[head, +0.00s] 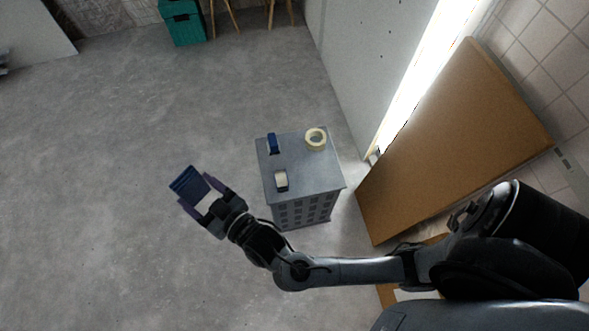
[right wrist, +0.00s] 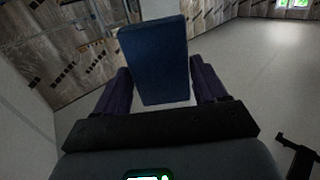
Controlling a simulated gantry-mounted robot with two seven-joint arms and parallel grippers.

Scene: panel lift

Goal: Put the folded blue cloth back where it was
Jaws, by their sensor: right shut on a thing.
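The folded blue cloth (head: 186,182) is a dark blue block-like piece at the left of the head view. My right gripper (head: 204,197) is shut on it and holds it out over the floor, to the left of the grey cabinet (head: 325,177). In the right wrist view the cloth (right wrist: 155,58) stands up between the two dark purple fingers of the gripper (right wrist: 160,88). My left gripper is not in view.
On the cabinet top are a small blue item (head: 272,143), a pale yellow tape roll (head: 316,138) and a small white-and-dark item (head: 282,181). The top's middle and right front are clear. A large brown panel (head: 455,140) leans at the right. A teal box (head: 183,24) stands at the back.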

